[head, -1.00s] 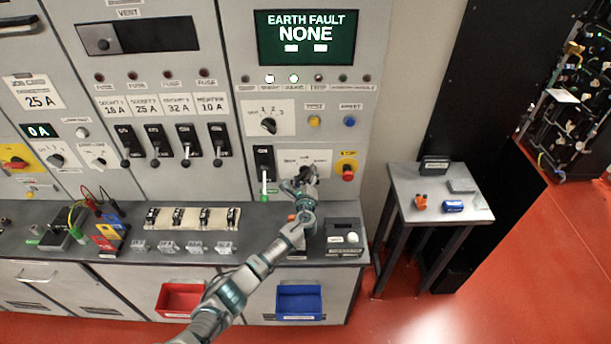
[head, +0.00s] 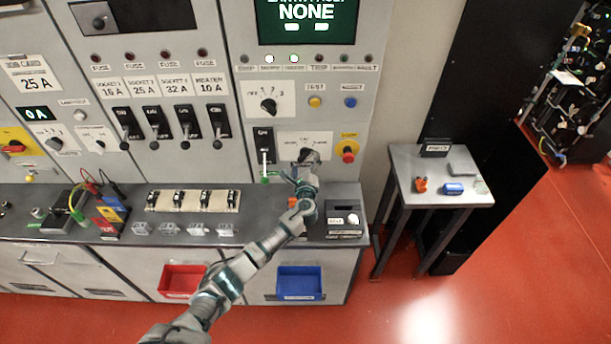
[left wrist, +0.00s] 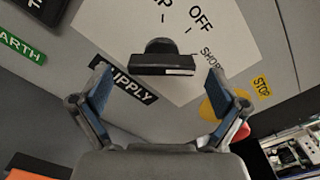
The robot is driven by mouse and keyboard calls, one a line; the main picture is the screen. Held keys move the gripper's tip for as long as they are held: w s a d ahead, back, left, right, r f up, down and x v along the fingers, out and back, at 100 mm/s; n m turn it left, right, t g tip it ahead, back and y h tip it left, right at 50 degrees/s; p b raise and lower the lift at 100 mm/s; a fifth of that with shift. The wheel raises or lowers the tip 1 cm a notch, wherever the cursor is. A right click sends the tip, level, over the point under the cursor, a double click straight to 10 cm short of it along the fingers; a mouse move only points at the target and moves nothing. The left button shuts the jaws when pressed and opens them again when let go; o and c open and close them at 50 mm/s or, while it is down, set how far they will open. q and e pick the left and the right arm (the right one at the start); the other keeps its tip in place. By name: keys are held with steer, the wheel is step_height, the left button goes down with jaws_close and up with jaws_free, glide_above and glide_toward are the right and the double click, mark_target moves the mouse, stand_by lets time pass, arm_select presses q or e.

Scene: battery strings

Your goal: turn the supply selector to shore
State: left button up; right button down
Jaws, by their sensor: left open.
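The supply selector is a black knob (head: 309,155) on a white plate at the lower right of the panel in the head view. In the left wrist view the knob (left wrist: 162,58) sits ahead of my fingers on its white plate (left wrist: 205,25), with OFF and a partly hidden SHORE lettered beside it. Which mark it points at I cannot tell. My left gripper (head: 306,174) is just in front of the selector. In the left wrist view its jaws (left wrist: 160,85) are wide open, one finger on each side of the knob, with no clear contact. My right gripper is not in view.
A yellow-plated red stop button (head: 348,157) is close to the right of the selector. An earth switch (head: 264,145) with a green tip is close to its left. A grey counter (head: 270,200) with small devices runs below. A side table (head: 405,165) stands to the right.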

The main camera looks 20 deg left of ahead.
arm_select(q)
steer(key=v, duration=0.9)
steer(key=shift+s, duration=0.4)
steer(key=shift+f, duration=0.1)
